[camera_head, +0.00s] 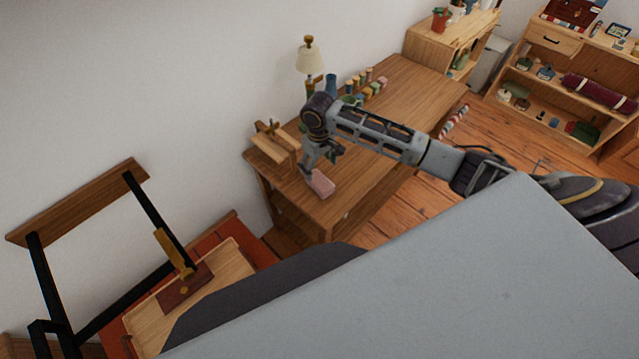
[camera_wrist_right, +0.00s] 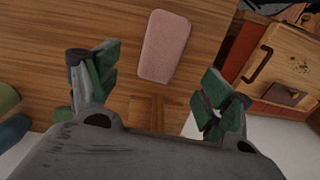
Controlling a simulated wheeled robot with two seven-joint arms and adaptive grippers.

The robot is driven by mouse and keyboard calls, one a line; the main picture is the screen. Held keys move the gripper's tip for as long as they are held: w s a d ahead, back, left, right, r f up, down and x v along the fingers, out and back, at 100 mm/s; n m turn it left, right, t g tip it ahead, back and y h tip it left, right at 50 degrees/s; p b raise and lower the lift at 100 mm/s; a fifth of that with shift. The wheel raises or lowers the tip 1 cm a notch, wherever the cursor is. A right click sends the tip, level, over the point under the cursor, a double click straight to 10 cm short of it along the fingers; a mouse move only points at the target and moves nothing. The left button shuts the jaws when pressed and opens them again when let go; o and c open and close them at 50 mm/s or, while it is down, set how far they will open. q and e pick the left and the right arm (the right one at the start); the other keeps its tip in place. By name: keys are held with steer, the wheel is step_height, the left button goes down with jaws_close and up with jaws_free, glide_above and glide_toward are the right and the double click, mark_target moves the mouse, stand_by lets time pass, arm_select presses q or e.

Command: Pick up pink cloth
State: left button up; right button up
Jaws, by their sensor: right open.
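The pink cloth (camera_head: 321,184) is a small folded block with rounded corners, lying near the front left edge of the wooden desk (camera_head: 395,105). In the right wrist view the cloth (camera_wrist_right: 165,47) lies flat on the wood, beyond and between the fingertips. My right gripper (camera_head: 322,160) hangs over the desk just behind the cloth. Its green-padded fingers (camera_wrist_right: 160,92) are spread wide with nothing between them. They look apart from the cloth. My left gripper does not show.
A small wooden stand (camera_head: 275,148) is on the desk left of my gripper. A lamp (camera_head: 309,62), a blue vase (camera_head: 331,84) and several small spools (camera_head: 368,82) line the back. A wooden shelf (camera_head: 560,75) stands at the right. The desk's middle is clear.

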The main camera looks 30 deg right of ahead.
mark_target(320, 180)
steer(key=shift+f, duration=1.75)
steer(key=shift+s+f, duration=0.15)
steer(key=shift+f, duration=1.15)
steer(key=shift+s+f, duration=0.15)
steer(key=shift+f, duration=1.15)
steer(key=shift+c, duration=0.2)
steer(key=c, duration=1.1)
steer(key=shift+r, duration=0.1)
steer(key=shift+r, duration=4.95)
